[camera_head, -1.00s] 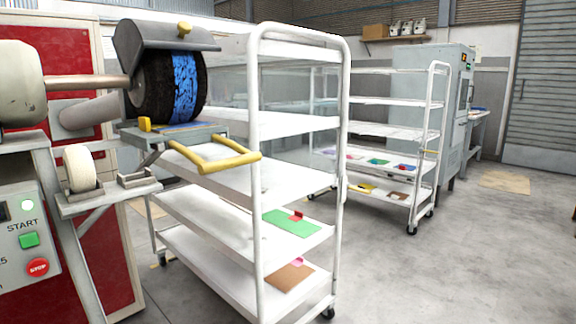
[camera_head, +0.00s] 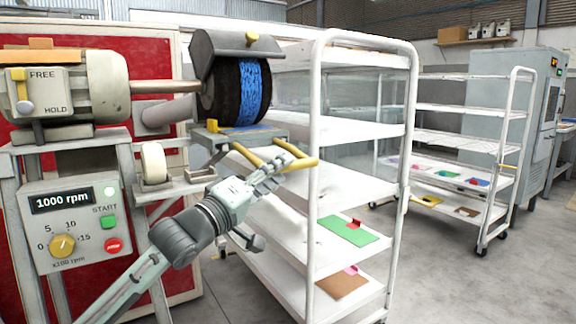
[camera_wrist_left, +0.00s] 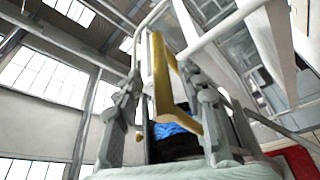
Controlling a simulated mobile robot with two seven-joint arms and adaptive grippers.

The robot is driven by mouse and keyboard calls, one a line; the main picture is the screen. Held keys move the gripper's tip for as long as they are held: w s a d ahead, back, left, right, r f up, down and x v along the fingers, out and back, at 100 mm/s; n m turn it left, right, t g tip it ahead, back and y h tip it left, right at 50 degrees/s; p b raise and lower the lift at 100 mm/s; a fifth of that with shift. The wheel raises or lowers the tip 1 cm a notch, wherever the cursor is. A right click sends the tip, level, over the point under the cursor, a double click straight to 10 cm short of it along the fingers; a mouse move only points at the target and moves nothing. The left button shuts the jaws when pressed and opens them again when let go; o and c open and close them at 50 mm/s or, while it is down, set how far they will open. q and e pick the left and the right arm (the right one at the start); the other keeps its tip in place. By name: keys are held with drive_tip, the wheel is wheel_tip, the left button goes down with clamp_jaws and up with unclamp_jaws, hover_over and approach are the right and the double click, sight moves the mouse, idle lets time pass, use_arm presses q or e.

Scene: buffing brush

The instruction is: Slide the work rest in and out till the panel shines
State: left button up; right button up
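The work rest (camera_head: 268,134) is a grey plate under the brush, with a yellow U-shaped handle (camera_head: 300,163) at its front. A thin blue panel (camera_head: 245,129) lies on it. The black brush wheel (camera_head: 222,95) with a blue band sits above, under a grey hood (camera_head: 235,48). My left gripper (camera_head: 272,177) is at the handle, coming from below left. In the left wrist view the handle (camera_wrist_left: 162,85) passes between the two spread fingers (camera_wrist_left: 165,105), with gaps on both sides. The panel's shine cannot be made out. My right gripper is not in view.
A control box (camera_head: 75,222) shows 1000 rpm, with a yellow dial, green START button and red stop button. A motor (camera_head: 75,85) has a FREE/HOLD lever. A white shelf cart (camera_head: 314,120) stands close right of the handle. Open floor lies at the lower right.

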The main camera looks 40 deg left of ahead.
use_arm(q)
drive_tip(key=shift+x, duration=1.85)
clamp_jaws()
